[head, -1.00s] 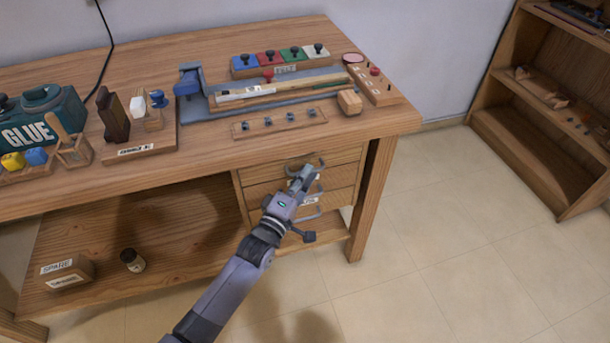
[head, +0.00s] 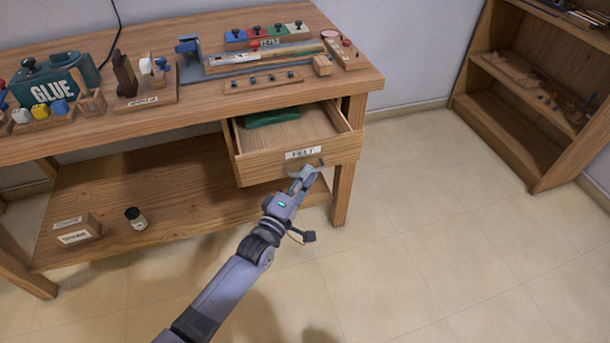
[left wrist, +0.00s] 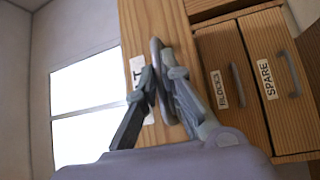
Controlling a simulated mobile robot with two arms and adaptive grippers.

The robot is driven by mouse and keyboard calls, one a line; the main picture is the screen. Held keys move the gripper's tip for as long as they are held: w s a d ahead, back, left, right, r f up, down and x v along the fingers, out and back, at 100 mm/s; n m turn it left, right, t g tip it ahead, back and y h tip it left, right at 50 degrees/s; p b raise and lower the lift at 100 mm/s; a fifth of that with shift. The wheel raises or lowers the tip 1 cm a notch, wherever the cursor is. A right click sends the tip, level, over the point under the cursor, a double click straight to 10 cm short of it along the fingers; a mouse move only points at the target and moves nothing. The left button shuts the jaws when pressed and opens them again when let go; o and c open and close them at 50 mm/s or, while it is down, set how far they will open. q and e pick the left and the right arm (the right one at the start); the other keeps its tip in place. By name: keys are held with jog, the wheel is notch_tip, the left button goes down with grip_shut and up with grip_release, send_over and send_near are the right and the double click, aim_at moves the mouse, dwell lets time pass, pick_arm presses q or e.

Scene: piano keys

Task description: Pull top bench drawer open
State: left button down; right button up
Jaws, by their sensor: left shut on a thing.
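The top bench drawer (head: 300,162) is pulled out from under the bench top in the head view, with a "FELT" label on its front. A green folded piece (head: 272,118) lies inside at the back left. My left gripper (head: 308,172) is shut on the drawer's handle, at the front face. In the left wrist view the gripper's fingers (left wrist: 162,92) close around the grey handle (left wrist: 158,62), beside the partly hidden label. The drawers below, "BLOCKS" (left wrist: 218,89) and "SPARE" (left wrist: 266,78), are shut. My right gripper is not in view.
The bench top (head: 200,108) holds a glue box (head: 60,85), a blue vise (head: 190,55) and several small blocks. A box (head: 75,232) and a jar (head: 135,218) stand on the lower shelf. Open floor lies in front; a bookcase (head: 520,120) stands at right.

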pick_arm(q)
jog(key=shift+s+d, duration=0.15)
jog(key=shift+s, duration=0.25)
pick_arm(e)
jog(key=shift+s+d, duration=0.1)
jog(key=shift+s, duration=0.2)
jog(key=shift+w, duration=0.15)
pick_arm(q)
jog(key=c, duration=1.7)
grip_release()
jog(key=v, duration=1.2)
jog(key=shift+f, duration=0.1)
